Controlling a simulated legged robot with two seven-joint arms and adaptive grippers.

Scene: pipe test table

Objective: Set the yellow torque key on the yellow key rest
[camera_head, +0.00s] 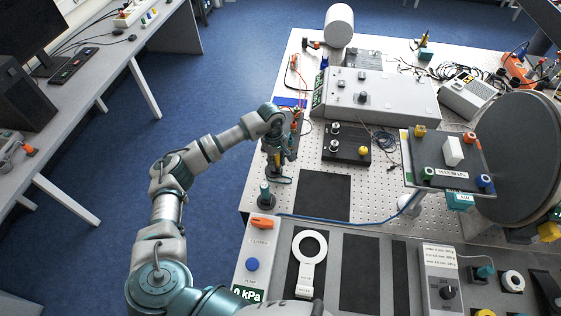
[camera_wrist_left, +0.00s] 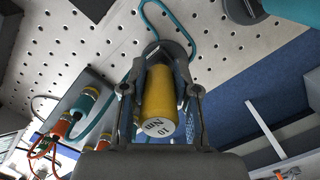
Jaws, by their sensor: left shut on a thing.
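The yellow torque key (camera_wrist_left: 160,98), a cylinder marked "10 Nm" on its end, is between the fingers of my left gripper (camera_wrist_left: 160,105) in the left wrist view. The gripper is shut on it. A dark round part (camera_wrist_left: 172,48) shows behind the key's far end; I cannot tell whether they touch. In the head view my left gripper (camera_head: 277,160) points down over the left edge of the perforated table, and the key is mostly hidden. I cannot clearly identify the yellow key rest. My right gripper is not in view.
A black plate (camera_head: 345,155) with silver knobs and a yellow knob (camera_head: 363,151) lies right of the gripper. A dark post (camera_head: 265,195) stands just below it. A tilted panel (camera_head: 450,160) with coloured corners is further right. A black mat (camera_head: 323,195) is bare.

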